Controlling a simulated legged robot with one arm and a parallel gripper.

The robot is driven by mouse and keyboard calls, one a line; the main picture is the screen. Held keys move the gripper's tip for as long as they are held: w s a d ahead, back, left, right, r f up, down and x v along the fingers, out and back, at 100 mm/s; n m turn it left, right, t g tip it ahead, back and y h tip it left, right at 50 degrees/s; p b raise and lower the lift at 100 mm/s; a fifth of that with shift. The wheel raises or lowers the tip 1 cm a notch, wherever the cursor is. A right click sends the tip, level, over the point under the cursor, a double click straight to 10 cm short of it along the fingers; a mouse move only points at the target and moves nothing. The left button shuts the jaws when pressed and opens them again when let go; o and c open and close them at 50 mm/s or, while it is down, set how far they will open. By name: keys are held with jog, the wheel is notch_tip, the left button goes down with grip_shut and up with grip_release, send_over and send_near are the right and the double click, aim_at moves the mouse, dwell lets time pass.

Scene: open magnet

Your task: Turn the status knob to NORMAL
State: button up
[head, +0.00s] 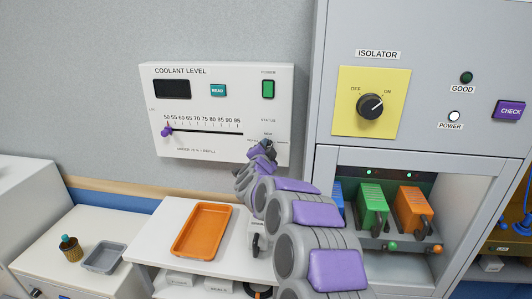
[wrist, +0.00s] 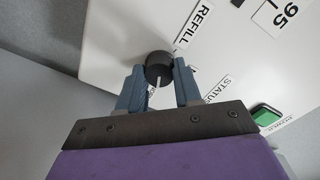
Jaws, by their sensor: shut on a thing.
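The status knob (wrist: 159,66) is a round black knob on the white coolant panel (wrist: 115,35). In the wrist view it sits between the two blue-grey fingers of my gripper (wrist: 158,82), which is shut on it. A white pointer line on the knob points down the picture toward the gripper's palm. The REFILL label (wrist: 194,25) and the STATUS label (wrist: 216,89) show nearby; another label behind the fingers is mostly hidden. In the head view my gripper (head: 263,152) is at the lower right of the coolant panel (head: 215,75) and hides the knob.
The panel also has a purple slider (head: 167,131), a teal READ button (head: 218,90) and a green power switch (head: 268,89). The isolator knob (head: 370,106) is to the right. An orange tray (head: 227,208) lies on the white shelf below.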

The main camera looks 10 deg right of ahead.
jog(key=shift+f+m, duration=0.1)
jog(key=shift+m, duration=0.2)
dwell(0.4)
jog(key=o, duration=1)
jog(key=shift+o, duration=0.2)
jog(key=shift+s, duration=0.1)
jog(key=p+v, duration=0.2)
jog(key=v, duration=1.5)
jog(key=shift+s+a, duration=0.1)
